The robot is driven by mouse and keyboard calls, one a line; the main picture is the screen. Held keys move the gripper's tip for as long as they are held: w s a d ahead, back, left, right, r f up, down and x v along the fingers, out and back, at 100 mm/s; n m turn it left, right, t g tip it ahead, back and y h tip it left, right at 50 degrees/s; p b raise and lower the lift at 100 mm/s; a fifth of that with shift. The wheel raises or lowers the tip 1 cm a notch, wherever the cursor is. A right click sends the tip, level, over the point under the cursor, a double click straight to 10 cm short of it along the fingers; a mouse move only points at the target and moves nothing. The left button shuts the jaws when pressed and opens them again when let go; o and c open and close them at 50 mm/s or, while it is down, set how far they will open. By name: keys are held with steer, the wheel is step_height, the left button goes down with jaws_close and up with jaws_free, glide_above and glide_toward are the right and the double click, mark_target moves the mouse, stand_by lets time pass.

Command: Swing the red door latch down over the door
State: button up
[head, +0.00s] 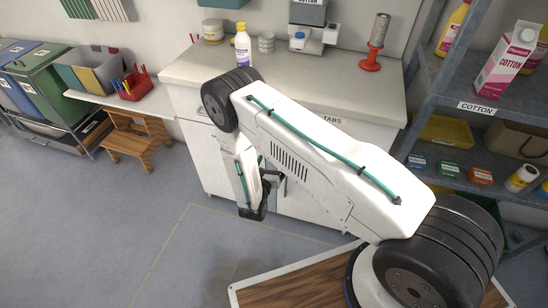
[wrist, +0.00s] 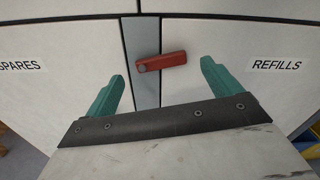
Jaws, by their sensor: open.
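The red door latch (wrist: 163,61) shows in the wrist view, near the top middle. It lies almost level, with its grey pivot end on the grey strip (wrist: 143,40) between two doors and its free end reaching right across the edge of the REFILLS door (wrist: 240,90). The SPARES door (wrist: 60,60) is on the left of the strip. Both doors look shut. My gripper (wrist: 162,70) is open and empty, its teal fingers either side of the latch in the picture; no contact is visible. In the head view my gripper (head: 256,212) is low before the cabinet; my arm hides the latch.
The cabinet's counter (head: 330,98) holds a purple-labelled bottle (head: 243,45) and a red-based spool (head: 375,45). Grey shelves (head: 460,110) with cartons and tins stand at the right. A wooden step stool (head: 135,140) is at the left. The floor left of my arm is clear.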

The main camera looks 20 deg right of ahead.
steer(key=shift+x, duration=1.45)
steer(key=c, duration=1)
steer(key=m, duration=0.2)
steer(key=shift+f+m, duration=0.35)
steer(key=shift+m, duration=0.05)
steer(key=o, duration=1)
